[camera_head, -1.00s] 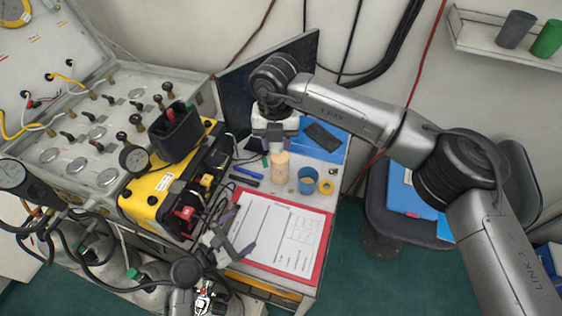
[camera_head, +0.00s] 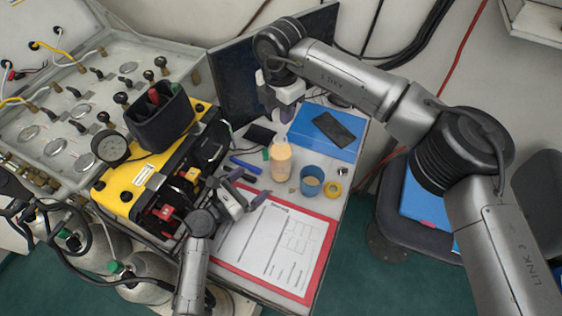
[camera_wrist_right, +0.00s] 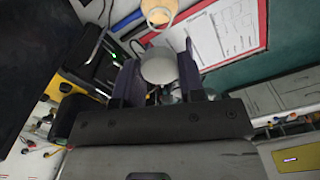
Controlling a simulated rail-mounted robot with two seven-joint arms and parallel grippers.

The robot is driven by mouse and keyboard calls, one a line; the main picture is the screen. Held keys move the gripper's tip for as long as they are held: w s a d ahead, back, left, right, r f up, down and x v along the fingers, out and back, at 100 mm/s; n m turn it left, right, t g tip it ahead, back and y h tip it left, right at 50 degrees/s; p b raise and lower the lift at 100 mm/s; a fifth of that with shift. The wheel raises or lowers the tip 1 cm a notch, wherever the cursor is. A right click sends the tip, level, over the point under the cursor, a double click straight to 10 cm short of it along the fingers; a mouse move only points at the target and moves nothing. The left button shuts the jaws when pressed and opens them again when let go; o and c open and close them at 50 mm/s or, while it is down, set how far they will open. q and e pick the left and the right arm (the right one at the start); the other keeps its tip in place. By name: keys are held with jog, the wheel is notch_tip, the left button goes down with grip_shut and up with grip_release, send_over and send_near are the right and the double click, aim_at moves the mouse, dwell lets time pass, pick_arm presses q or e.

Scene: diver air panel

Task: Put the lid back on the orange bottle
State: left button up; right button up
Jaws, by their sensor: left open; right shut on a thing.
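The orange bottle (camera_head: 281,163) stands upright on the table with pale orange contents and no lid on its top. It also shows at the top of the right wrist view (camera_wrist_right: 159,10). My right gripper (camera_head: 281,112) is above and behind the bottle, apart from it. In the right wrist view it is shut on a round whitish lid (camera_wrist_right: 160,67), held between the dark fingers. I cannot make out the lid clearly in the head view. My left gripper (camera_head: 248,190) is open and empty, in front and left of the bottle, over the clipboard's upper edge.
A red clipboard (camera_head: 325,246) lies in front. The yellow case (camera_head: 125,190) and gauge panel fill the left.

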aim_at(281, 159)
pick_arm(q)
jog(key=x, duration=1.2)
jog(key=c, duration=1.3)
jog(key=shift+c, duration=0.2)
pick_arm(e)
jog(key=shift+w+d+f, duration=0.1)
jog(key=shift+f, duration=2.35)
